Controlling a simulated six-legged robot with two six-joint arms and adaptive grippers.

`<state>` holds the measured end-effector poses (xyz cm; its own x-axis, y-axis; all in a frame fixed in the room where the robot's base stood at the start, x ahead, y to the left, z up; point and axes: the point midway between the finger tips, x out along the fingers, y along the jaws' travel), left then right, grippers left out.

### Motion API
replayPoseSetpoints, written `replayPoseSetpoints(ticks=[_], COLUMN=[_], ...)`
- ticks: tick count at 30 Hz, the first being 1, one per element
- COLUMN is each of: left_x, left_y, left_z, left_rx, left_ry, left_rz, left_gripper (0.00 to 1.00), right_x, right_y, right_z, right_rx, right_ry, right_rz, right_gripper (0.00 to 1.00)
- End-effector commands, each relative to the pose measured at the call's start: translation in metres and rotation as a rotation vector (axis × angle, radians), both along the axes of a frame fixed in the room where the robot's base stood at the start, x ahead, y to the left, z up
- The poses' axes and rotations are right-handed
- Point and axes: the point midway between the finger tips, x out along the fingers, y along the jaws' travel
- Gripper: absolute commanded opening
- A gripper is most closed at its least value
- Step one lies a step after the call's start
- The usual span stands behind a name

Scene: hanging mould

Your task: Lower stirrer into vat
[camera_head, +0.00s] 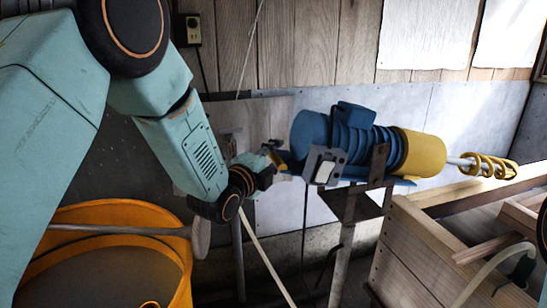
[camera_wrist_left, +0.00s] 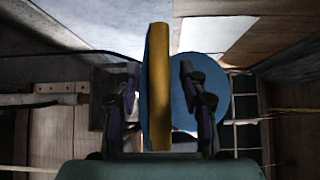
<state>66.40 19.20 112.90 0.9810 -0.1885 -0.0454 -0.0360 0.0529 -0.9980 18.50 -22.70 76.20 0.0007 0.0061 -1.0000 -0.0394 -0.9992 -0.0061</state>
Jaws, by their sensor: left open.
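The stirrer, a blue motor body (camera_head: 340,135) with a yellow front section and a yellow coil on a pale shaft, lies nearly level on a metal stand, coil to the right. My left gripper (camera_head: 272,158) is at the rear left end of the stirrer. In the left wrist view its two fingers (camera_wrist_left: 160,100) are open, one on each side of an upright yellow bar (camera_wrist_left: 158,85). The blue round end of the motor shows behind the bar. Contact is not clear. The orange vat (camera_head: 115,212) stands at the lower left, partly hidden by my arm. My right gripper is not in view.
A grey rod (camera_head: 125,230) with a disc end crosses the vat's upper side. A wooden box (camera_head: 425,255) with a pale hose stands at the lower right. The stirrer's metal stand (camera_head: 345,235) is between vat and box. A panelled wall is behind.

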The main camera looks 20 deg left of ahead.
Motion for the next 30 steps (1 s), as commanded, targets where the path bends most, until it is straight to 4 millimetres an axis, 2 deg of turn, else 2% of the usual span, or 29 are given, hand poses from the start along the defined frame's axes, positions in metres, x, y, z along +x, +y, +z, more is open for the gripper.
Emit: replayPoseSetpoints(ticks=[3, 18, 30], left_x=[-0.0002, 0.0000, 0.0004], left_y=[-0.0001, 0.0006, 0.0008], left_z=[-0.0001, 0.0011, 0.0029], left_rx=[0.000, -0.002, -0.003], left_ry=[0.000, -0.003, -0.007], left_rz=[0.000, 0.001, 0.002], left_gripper=[0.43, 0.01, 0.00], right_x=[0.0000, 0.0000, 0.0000], right_y=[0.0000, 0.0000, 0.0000], right_z=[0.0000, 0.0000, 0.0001], right_rx=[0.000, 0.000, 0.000], right_ry=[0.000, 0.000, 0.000], right_rz=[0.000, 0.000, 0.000], right_gripper=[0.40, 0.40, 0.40])
